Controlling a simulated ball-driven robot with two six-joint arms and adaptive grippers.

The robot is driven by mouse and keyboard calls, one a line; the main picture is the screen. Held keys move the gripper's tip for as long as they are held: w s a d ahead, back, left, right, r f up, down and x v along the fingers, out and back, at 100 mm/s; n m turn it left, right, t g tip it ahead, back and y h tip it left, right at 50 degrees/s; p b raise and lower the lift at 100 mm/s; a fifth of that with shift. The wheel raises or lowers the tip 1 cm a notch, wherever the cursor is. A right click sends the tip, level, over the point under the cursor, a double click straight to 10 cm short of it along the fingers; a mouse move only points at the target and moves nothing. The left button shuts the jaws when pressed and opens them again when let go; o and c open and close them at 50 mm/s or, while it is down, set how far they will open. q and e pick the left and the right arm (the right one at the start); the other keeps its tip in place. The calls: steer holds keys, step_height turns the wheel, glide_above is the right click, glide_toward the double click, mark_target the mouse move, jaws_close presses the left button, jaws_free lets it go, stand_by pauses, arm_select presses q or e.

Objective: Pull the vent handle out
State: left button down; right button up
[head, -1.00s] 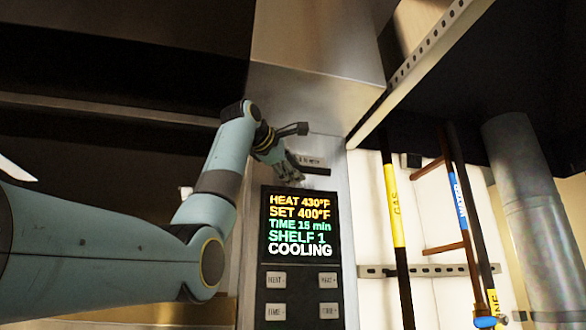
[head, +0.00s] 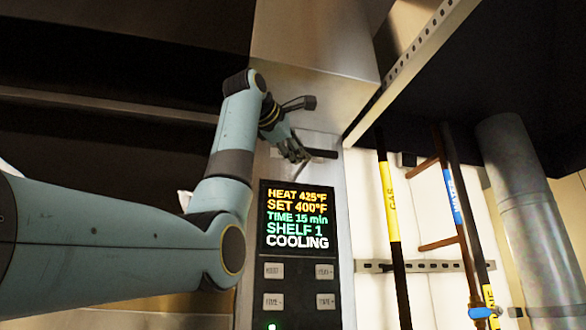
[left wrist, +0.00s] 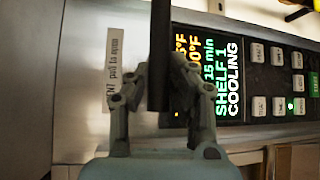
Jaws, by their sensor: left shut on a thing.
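The vent handle is a dark bar (head: 322,153) above the oven's control display, in front of the metal panel. In the left wrist view the dark bar (left wrist: 160,45) runs from the top edge down between my fingers. My left gripper (head: 297,154) is shut on it, and its fingers also show in the left wrist view (left wrist: 159,98). A label (left wrist: 113,70), only partly readable, is on the panel left of the bar. The bar's inner end is hidden by the fingers. My right gripper is not in view.
The lit control display (head: 296,218) sits just below the gripper and reads 425°F and COOLING, with buttons beneath. Yellow-black gas pipe (head: 391,205) and other pipes stand to the right. A dark hood overhangs at upper right.

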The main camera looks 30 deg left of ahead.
arm_select(q)
steer(key=shift+d, duration=0.15)
steer(key=c, duration=1.5)
jaws_free()
steer(key=o, duration=0.3)
steer(key=shift+s+d+r, duration=0.1)
steer(key=shift+s+d, duration=0.05)
steer(key=shift+s, duration=0.05)
steer(key=shift+o, duration=0.2)
steer(key=s+r, duration=0.1)
steer(key=s, duration=1)
steer(key=shift+s+d+r, duration=0.25)
steer(key=shift+s+d, duration=0.1)
steer(key=shift+s, duration=0.05)
